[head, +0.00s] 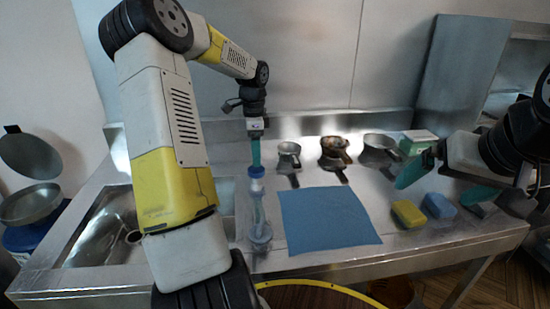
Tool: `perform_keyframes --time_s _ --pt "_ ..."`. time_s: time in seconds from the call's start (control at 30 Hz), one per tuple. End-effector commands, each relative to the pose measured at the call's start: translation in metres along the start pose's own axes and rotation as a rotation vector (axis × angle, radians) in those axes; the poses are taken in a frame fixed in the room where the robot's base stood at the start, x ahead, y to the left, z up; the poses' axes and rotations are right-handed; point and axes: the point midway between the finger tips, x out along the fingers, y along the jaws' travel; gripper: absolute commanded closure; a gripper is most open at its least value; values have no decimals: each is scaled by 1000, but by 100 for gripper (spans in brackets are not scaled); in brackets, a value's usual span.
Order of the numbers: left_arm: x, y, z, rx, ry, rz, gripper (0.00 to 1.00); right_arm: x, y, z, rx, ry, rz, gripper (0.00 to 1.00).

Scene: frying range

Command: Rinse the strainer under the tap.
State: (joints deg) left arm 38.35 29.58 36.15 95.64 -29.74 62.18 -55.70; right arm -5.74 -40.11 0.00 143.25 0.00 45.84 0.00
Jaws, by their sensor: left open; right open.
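Three small metal vessels with handles pointing toward me stand at the back of the steel counter: a grey one (288,152), a brown-stained one (334,148) and a wider grey one (379,148). I cannot tell which is the strainer. The sink basin (88,240) is at the left, partly hidden behind my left arm. I cannot make out a tap. My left gripper (256,152) points down, seen edge-on, just above a blue-topped clear upright object (258,212). My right gripper (444,184) is open and empty at the right, its teal fingers spread wide.
A blue cloth (325,220) lies mid-counter. A yellow sponge (408,213) and a blue sponge (439,206) lie near the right gripper. A green-and-white box (418,141) stands behind. A round pan with raised lid (32,204) is at far left.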

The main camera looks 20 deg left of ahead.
Motion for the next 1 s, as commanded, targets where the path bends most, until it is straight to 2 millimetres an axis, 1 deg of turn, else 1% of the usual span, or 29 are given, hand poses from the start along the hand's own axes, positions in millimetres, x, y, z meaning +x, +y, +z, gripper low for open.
perform_keyframes --time_s 0.03,0.1,0.3,0.47,0.67,0.7,0.77,0.8,0.87,1.0 --pt "10 1 0 0 0 3 28 0 0 0 0 0 0 0" --pt "22 1 0 0 0 5 28 0 0 0 0 0 0 0" --pt "47 1 0 0 0 1 28 0 0 0 0 0 0 0" --pt "55 1 0 -2 0 0 28 0 0 0 0 0 0 0" --pt "56 0 0 -2 0 0 28 0 0 0 0 0 0 0" --pt "56 0 0 -2 0 0 30 0 0 0 0 0 0 0" --pt "56 0 0 -2 0 0 42 0 0 0 0 0 0 0" --pt "55 0 0 -2 0 0 50 0 0 0 0 0 0 0" --pt "55 0 0 -2 0 -1 62 0 0 0 0 0 0 0" --pt "55 0 0 -2 0 -1 89 0 0 0 0 0 0 0"
